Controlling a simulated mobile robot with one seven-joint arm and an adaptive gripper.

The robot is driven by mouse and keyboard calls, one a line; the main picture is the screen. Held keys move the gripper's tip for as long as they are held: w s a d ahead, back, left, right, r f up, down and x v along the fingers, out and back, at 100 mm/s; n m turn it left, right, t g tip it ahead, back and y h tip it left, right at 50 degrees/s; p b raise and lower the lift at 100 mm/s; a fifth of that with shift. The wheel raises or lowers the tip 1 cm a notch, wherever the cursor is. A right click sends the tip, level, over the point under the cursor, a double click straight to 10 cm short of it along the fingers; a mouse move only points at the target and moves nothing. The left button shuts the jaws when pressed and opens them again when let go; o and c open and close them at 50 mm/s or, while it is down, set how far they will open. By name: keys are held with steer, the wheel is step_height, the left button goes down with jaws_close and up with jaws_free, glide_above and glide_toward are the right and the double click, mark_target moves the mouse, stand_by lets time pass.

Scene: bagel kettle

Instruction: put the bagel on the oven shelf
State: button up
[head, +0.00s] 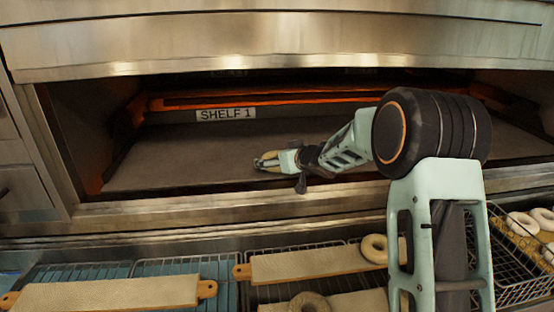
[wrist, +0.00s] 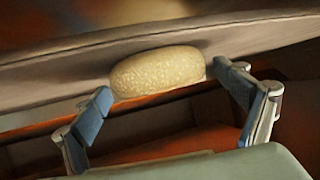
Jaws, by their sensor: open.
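A pale seeded bagel (wrist: 158,72) lies at the front of my gripper (wrist: 160,82) in the wrist view. The gripper's two blue-padded fingers are spread, one on each side of the bagel; the right fingertip is very close to it, and I cannot tell if it touches. In the head view my gripper (head: 268,160) is inside the oven, low over the grey oven shelf (head: 185,165), with a small part of the bagel showing at its tip. The shelf carries a "SHELF 1" label (head: 226,115) at its back.
Orange-glowing heating bars (head: 290,100) run along the oven's back. The metal hood (head: 270,50) hangs above the opening, and a steel sill (head: 200,212) edges it below. In front, boards (head: 110,293) and wire racks hold bagels (head: 375,248). Shelf room is clear left of my gripper.

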steer(key=v, duration=1.2)
